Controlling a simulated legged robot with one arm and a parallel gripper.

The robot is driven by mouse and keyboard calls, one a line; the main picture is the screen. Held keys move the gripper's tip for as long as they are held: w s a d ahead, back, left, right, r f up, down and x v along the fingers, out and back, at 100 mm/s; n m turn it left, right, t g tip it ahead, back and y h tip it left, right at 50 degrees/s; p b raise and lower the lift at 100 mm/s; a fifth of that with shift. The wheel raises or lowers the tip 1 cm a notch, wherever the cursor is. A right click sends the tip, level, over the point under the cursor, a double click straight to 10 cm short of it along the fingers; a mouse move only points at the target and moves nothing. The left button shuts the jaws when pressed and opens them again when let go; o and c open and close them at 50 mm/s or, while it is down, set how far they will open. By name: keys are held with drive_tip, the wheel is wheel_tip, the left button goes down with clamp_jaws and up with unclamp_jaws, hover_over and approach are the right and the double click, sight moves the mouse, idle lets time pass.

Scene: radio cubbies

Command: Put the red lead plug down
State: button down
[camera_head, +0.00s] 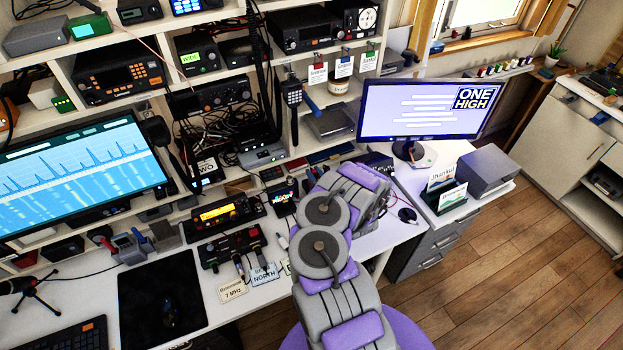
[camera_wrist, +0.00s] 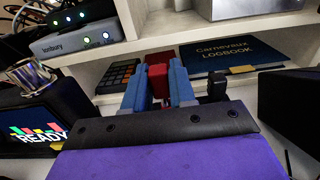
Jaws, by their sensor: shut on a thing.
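The red lead plug (camera_wrist: 157,78) is between the two blue fingers of my gripper (camera_wrist: 157,88) in the wrist view, and the gripper is shut on it. The plug points away from the wrist, in front of a low shelf; I cannot tell whether it touches anything. In the head view my arm reaches toward the back of the desk and hides the gripper and the plug.
In the wrist view, a blue logbook (camera_wrist: 232,55) and a calculator (camera_wrist: 117,76) lie on the low shelf. A device with a READY screen (camera_wrist: 42,122) stands close at left. In the head view, a monitor (camera_head: 425,108) stands right of my arm.

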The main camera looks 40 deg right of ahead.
drive_tip(key=shift+w+d, duration=0.15)
drive_tip(key=shift+w, duration=0.45)
drive_tip(key=shift+b+x, duration=0.3)
drive_tip(key=shift+x, duration=0.45)
wheel_tip(320, 180, down, 3)
drive_tip(key=shift+s+f+b, duration=0.2)
drive_tip(key=shift+f+b, duration=0.05)
drive_tip(key=shift+b, duration=0.5)
drive_tip(key=shift+r, duration=0.1)
drive_tip(key=c, duration=0.9)
unclamp_jaws()
drive_tip(key=shift+c, duration=0.2)
drive_tip(key=shift+p, duration=0.55)
